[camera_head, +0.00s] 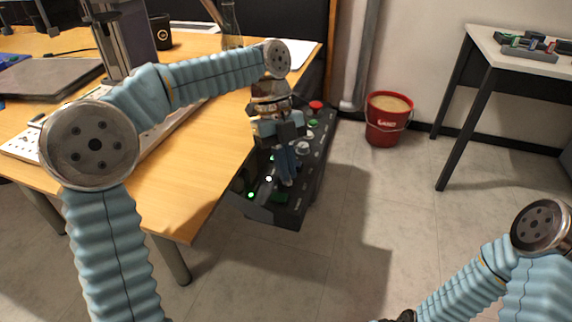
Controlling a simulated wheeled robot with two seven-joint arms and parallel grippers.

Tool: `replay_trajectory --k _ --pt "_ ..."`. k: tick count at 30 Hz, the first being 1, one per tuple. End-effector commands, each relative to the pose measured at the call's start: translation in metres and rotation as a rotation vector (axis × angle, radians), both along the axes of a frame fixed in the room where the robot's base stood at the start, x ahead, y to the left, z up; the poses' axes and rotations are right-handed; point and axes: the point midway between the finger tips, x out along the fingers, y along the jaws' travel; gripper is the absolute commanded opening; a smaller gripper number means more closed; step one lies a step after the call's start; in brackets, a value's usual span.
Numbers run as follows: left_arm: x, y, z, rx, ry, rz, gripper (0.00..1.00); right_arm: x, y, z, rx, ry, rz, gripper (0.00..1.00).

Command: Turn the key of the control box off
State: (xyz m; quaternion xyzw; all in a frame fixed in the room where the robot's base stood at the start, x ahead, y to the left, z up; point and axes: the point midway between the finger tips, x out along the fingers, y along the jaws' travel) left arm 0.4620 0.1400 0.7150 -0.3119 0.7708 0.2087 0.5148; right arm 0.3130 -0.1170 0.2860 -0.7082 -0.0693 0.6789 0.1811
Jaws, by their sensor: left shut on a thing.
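The control box (314,168) is a dark, long box beside the wooden table, with a sloped panel of knobs, buttons and green lights. A red button (316,105) is at its far end. My left gripper (287,180) points down onto the near part of the panel. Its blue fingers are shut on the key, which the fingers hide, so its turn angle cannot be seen. My right arm enters at the lower right, and its fingers are outside the picture.
The wooden table (205,195) is left of the box, its edge close to it. A red bucket (388,120) stands by the wall. A white-topped table (485,50) with small items is at the upper right. The floor right of the box is clear.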

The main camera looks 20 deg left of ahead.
Motion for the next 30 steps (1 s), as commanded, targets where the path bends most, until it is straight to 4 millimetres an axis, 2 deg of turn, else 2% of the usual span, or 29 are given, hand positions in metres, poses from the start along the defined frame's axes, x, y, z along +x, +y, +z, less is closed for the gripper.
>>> replay_trajectory --k 11,30 --pt "-0.001 0.002 -0.001 0.0 -0.003 0.209 0.0 0.001 -0.002 -0.005 -0.002 -0.001 -0.003 0.43" --pt "-0.005 0.002 -0.001 -0.002 -0.004 0.813 0.0 0.003 -0.008 -0.025 -0.011 -0.006 -0.014 0.43"
